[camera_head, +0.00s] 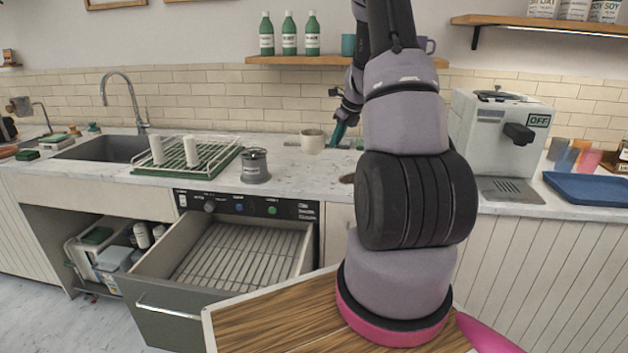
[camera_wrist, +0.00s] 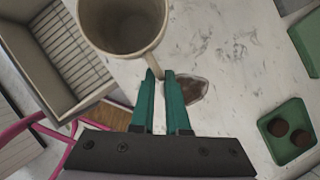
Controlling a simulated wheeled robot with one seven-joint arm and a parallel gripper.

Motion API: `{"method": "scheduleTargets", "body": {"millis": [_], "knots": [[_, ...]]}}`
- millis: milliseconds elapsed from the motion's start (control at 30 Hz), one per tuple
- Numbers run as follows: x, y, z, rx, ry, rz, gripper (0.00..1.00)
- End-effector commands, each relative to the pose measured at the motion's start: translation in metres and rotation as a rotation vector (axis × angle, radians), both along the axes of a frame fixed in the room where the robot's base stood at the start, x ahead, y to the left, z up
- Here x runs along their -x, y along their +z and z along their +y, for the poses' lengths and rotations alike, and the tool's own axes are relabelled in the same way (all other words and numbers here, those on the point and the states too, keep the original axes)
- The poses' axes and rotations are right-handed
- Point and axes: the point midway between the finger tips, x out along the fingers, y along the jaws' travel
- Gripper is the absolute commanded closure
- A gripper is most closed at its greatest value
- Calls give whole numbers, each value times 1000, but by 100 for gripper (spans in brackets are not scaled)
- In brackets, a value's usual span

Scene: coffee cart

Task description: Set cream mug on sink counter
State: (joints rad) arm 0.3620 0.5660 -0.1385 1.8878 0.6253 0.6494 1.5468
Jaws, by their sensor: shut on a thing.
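The cream mug (camera_head: 313,141) is at the back middle of the marble counter in the head view. It looks upright and shows large at the top of the wrist view (camera_wrist: 122,28). My gripper (camera_head: 338,136) is just right of the mug. In the wrist view its green fingers (camera_wrist: 158,76) are closed on the mug's handle. Whether the mug touches the counter is hard to tell. The sink (camera_head: 103,149) is set in the left part of the counter (camera_head: 105,170).
A green dish rack (camera_head: 188,158) with white cups and a grey canister (camera_head: 255,166) stand between the sink and the mug. A drawer (camera_head: 225,260) stands open below. A brown stain (camera_wrist: 194,90) and a green tray (camera_wrist: 290,132) lie near my gripper. A coffee machine (camera_head: 500,140) is right.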

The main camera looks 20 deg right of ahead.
Motion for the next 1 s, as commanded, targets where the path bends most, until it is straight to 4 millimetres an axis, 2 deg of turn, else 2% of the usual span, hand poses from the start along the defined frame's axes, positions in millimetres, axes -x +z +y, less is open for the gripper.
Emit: {"method": "scheduleTargets", "body": {"millis": [67, 300, 567, 733, 1000], "knots": [[0, -5, -1, -1, 23, -4, 100], [0, -47, -1, -3, 35, -6, 100], [0, -70, -1, -2, 36, -7, 100], [0, -95, -1, -2, 35, -7, 100], [-1, -99, -1, 1, 35, -9, 100]]}}
